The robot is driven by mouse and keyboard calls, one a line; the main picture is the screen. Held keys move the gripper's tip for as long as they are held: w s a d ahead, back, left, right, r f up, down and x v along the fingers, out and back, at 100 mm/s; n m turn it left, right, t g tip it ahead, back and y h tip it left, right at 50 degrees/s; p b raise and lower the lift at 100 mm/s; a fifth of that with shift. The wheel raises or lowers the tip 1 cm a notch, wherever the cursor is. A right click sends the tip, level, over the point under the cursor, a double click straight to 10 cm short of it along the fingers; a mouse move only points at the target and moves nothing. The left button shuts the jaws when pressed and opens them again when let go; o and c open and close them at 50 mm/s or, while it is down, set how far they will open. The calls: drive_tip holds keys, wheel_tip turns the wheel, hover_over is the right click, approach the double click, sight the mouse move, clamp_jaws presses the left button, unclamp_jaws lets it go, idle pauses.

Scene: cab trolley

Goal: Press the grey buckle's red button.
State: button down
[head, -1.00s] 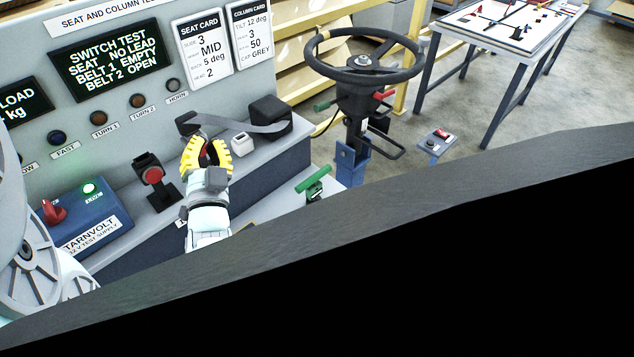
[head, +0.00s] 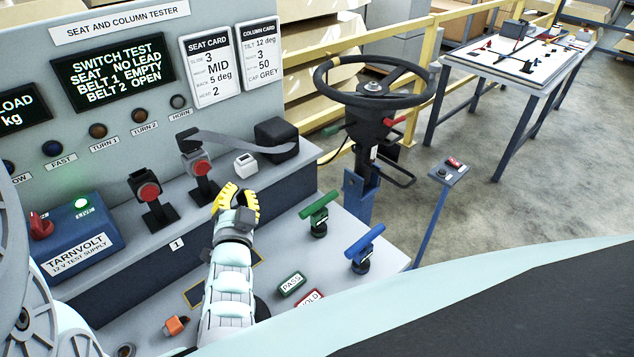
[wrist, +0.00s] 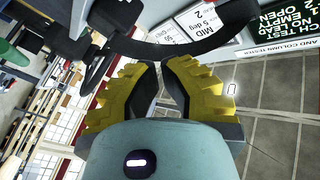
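The grey buckle (head: 200,168) stands on a black post on the tester's ledge in the head view. Its round red button faces outward. A black belt end sits at its top, and the grey strap (head: 235,146) runs right to a black box. My gripper (head: 238,186) has yellow ribbed fingers and is just right of and below the buckle in the picture, apart from it. In the wrist view, the fingers (wrist: 160,64) converge at their tips with nothing held between them. A dark strap (wrist: 190,42) crosses beyond the tips there.
A black buckle (head: 148,192) with a red button stands left of the grey one. Green (head: 318,214) and blue (head: 364,250) T-handles stand on the lower bench. The steering wheel (head: 400,75) is farther right.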

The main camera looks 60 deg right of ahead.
sight(202, 168)
drive_tip(key=w+d+b, duration=0.1)
drive_tip(key=w, duration=0.6)
drive_tip(key=shift+w+d, duration=0.35)
drive_tip(key=shift+w, duration=0.05)
drive_tip(key=c, duration=1.7)
unclamp_jaws()
clamp_jaws()
drive_tip(key=shift+w, duration=0.1)
drive_tip(key=shift+w+d, duration=0.15)
drive_tip(key=shift+w, duration=0.1)
drive_tip(key=shift+w+d+b, duration=0.1)
drive_tip(key=shift+w+b, duration=0.25)
drive_tip(key=shift+w, duration=0.2)
drive_tip(key=shift+s+a+p, duration=0.2)
drive_tip(key=shift+s+p, duration=0.1)
drive_tip(key=shift+s, duration=0.7)
